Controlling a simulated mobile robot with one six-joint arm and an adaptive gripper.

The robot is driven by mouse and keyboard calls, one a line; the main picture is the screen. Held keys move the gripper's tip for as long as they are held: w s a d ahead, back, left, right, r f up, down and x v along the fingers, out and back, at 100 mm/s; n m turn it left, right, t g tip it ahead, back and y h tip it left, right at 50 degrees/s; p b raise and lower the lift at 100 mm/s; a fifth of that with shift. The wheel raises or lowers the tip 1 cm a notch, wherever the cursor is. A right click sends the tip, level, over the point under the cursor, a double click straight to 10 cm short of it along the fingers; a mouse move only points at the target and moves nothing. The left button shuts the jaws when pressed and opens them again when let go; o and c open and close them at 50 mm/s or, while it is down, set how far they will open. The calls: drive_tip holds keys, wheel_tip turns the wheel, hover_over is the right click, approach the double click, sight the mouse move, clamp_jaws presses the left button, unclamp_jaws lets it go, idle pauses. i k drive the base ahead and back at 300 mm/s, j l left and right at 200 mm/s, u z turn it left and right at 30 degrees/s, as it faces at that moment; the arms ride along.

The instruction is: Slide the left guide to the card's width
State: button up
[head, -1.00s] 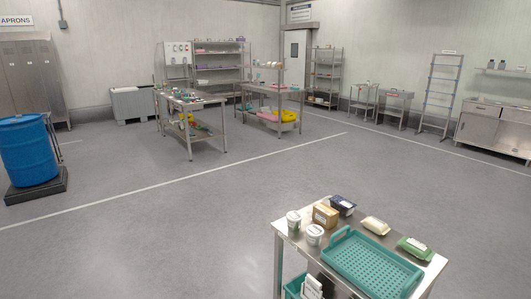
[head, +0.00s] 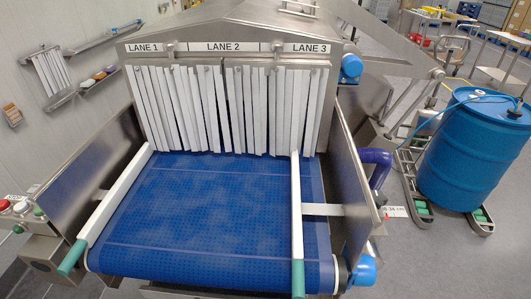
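The left guide (head: 112,205) is a white rail with a green end handle (head: 72,257), along the left edge of the blue belt (head: 205,215). The right guide (head: 297,215) is a similar white rail with a green handle at its near end, on the right side of the belt. A wide stretch of bare belt lies between them. A small white card (head: 395,212) at the right of the machine carries print that seems to read "36 cm"; its left part is hard to read. My gripper is not in view.
White strip curtains (head: 225,108) hang at the tunnel mouth under signs for lanes 1 to 3. Steel side plates (head: 80,185) flank the belt. A control box (head: 38,240) with buttons is at the left. A blue drum (head: 470,150) stands at the right.

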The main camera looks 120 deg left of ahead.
sight(111, 199)
drive_tip(key=u, duration=4.55)
drive_tip(key=i+j+u, duration=0.15)
drive_tip(key=i+j+z, duration=0.35)
drive_tip(key=i+j, duration=0.05)
drive_tip(key=i, duration=0.1)
